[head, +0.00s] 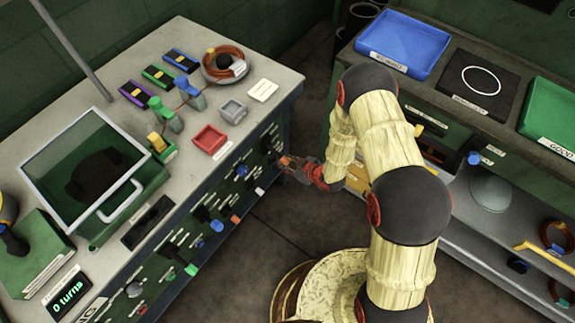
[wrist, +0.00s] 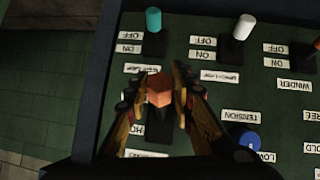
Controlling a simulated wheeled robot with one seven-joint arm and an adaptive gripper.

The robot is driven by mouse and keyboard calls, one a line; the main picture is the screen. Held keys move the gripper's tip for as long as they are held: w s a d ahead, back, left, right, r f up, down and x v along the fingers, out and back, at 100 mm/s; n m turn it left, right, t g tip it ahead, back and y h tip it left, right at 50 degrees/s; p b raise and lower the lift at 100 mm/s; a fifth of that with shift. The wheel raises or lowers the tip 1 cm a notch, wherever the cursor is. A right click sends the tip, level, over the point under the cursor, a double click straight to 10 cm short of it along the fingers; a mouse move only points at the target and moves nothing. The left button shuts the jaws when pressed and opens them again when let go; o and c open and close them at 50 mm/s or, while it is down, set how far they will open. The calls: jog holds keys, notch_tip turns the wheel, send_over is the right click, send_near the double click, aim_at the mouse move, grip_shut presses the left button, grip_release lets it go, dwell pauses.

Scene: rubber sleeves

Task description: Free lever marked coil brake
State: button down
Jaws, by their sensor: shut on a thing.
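My gripper (head: 289,167) is at the front panel of the bench in the head view. In the wrist view my gripper (wrist: 161,97) has its fingers on both sides of an orange lever knob (wrist: 160,91) and is shut on it. The lever's black slot plate (wrist: 150,134) shows between the fingers. A label (wrist: 137,128) beside it reads "HO", the rest hidden by a finger. A further label below the plate is partly hidden, so the lever's name cannot be read.
The bench top (head: 262,66) is above my gripper. Open floor (head: 290,215) lies in front of the panel.

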jog(key=shift+w+a+f+t+y+b, duration=0.1)
jog(key=shift+w+f+t+y+b, duration=0.2)
jog(key=shift+b, duration=0.35)
jog(key=shift+w+a+f+t+y+b, duration=0.1)
jog(key=shift+f+t+y+b, duration=0.3)
jog(key=shift+b, duration=0.2)
jog(key=c, duration=1.6)
grip_release()
jog(key=shift+s, duration=0.1)
jog(key=shift+o, duration=0.5)
jog(key=shift+a, duration=0.1)
jog(key=v, duration=1.2)
